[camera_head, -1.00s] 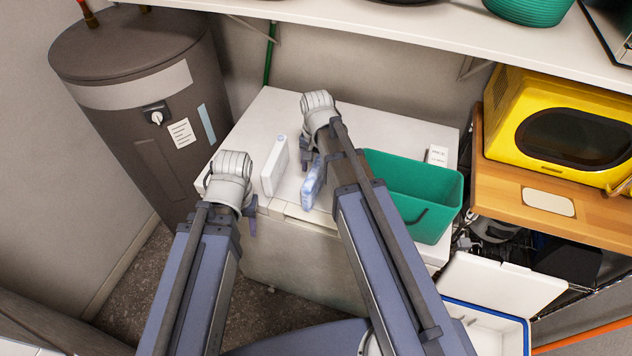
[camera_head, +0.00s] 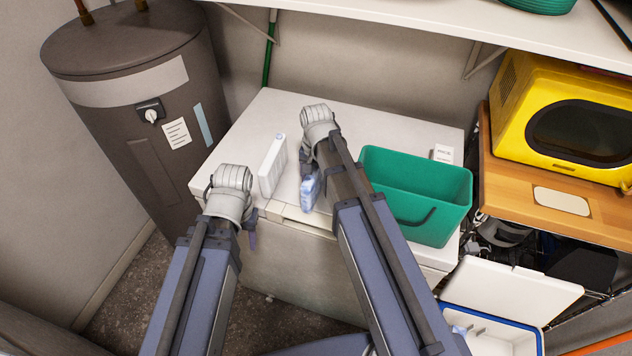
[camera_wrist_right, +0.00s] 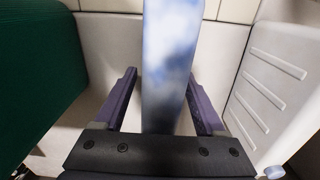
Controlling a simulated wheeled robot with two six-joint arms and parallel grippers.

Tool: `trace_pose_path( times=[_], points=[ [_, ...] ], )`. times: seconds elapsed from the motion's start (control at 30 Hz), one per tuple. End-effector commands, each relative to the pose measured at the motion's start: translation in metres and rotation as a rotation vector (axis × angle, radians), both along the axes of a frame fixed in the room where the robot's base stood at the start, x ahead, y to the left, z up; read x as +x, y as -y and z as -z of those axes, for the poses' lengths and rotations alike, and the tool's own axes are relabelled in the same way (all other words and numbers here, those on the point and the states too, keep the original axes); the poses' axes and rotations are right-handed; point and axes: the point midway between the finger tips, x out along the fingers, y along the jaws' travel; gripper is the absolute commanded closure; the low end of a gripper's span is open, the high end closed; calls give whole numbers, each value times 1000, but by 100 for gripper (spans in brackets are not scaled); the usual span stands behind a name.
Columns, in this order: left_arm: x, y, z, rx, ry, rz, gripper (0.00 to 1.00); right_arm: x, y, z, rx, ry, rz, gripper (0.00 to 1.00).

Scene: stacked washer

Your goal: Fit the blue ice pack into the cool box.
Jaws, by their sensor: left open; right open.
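The blue ice pack (camera_head: 311,191), cloudy blue and white, stands upright near the front edge of the white chest top (camera_head: 394,134). My right gripper (camera_head: 306,170) is open over it. In the right wrist view the ice pack (camera_wrist_right: 170,65) stands between the open fingers of the right gripper (camera_wrist_right: 160,78), with visible gaps beside it. My left gripper (camera_head: 250,237) is open and empty in front of the chest's left front edge, its fingers partly hidden by its wrist. The cool box (camera_head: 531,341), white with a blue rim, stands low at the right with its lid open; its inside is partly visible.
A white slab-shaped container (camera_head: 273,165) stands left of the ice pack. A green bin (camera_head: 437,189) stands close to the right of my right arm. A small white card (camera_head: 443,153) is behind it. A yellow microwave (camera_head: 510,95) sits on a wooden shelf at right.

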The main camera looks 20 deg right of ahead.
Motion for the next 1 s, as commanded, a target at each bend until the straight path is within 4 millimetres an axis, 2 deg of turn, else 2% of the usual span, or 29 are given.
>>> trace_pose_path(
  times=[0.07,0.7,1.0],
  points=[
    [0,0,-1,0,0,0,50,0,0,-1,0,0,0,29],
    [0,0,-1,0,0,0,50,0,0,-1,0,0,0,100],
    [0,0,-1,0,0,0,50,0,0,-1,0,0,0,100]
  ],
)
